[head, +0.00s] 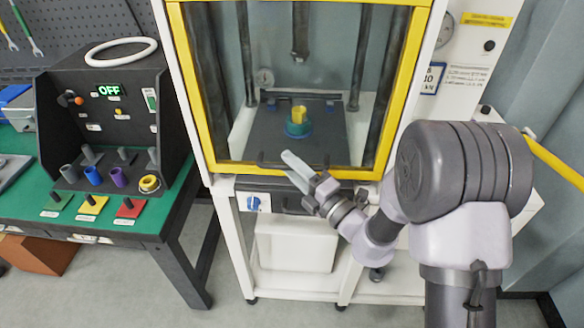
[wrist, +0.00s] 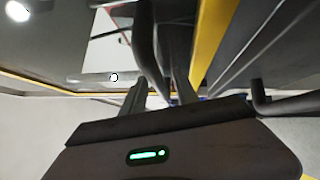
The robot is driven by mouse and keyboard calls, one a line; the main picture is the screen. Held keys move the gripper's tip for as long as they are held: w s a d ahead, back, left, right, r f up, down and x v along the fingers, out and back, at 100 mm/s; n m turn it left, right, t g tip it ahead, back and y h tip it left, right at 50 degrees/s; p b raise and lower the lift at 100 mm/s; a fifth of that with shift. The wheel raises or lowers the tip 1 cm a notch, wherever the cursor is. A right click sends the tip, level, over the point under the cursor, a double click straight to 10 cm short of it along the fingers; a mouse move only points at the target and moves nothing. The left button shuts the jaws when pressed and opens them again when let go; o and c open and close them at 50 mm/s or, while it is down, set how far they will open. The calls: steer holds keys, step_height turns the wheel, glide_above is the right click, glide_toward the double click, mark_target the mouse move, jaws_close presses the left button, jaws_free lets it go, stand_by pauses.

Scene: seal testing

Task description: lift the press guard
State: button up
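The press guard (head: 240,167) is a clear panel in a yellow frame. It is down, across the front of the press, with its bottom rail just above the grey front panel. My gripper (head: 292,166) is in front of the guard's lower edge, near the middle. Its two fingers look apart, with nothing clearly held between them. In the wrist view, the fingers (wrist: 158,95) point toward the press, and a yellow frame bar (wrist: 207,45) shows beyond them. I cannot tell whether the fingers touch the guard.
At left, a green bench (head: 25,190) carries a black control box (head: 110,120) reading OFF.

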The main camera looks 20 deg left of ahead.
jaws_close()
stand_by(1.4)
